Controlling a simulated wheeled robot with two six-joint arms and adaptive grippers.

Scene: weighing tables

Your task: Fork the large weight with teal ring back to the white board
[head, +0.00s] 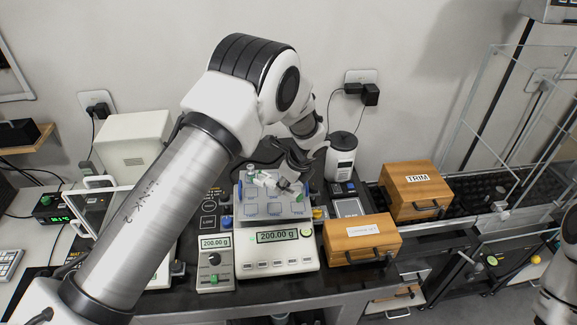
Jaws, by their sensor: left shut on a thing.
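My left gripper (287,176) reaches in from the left above a balance with a pale platform (279,216). It is shut on a small pale tool with green parts (262,179), which seems to be the weight fork. The fingers and arm partly hide it. A small greenish piece (252,169) shows at the platform's back left, too small to tell whether it is the teal-ringed weight. I cannot clearly make out the white board. The balance display (278,236) reads 200.00 g. My right gripper does not show; only part of my right arm is at the right edge.
A smaller display unit (214,255) stands left of the balance. A wooden box (361,238) is close on the right, with a TRIM box (415,190) behind it. A white canister (341,158) stands behind. A glass-sided cabinet (89,212) is at left.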

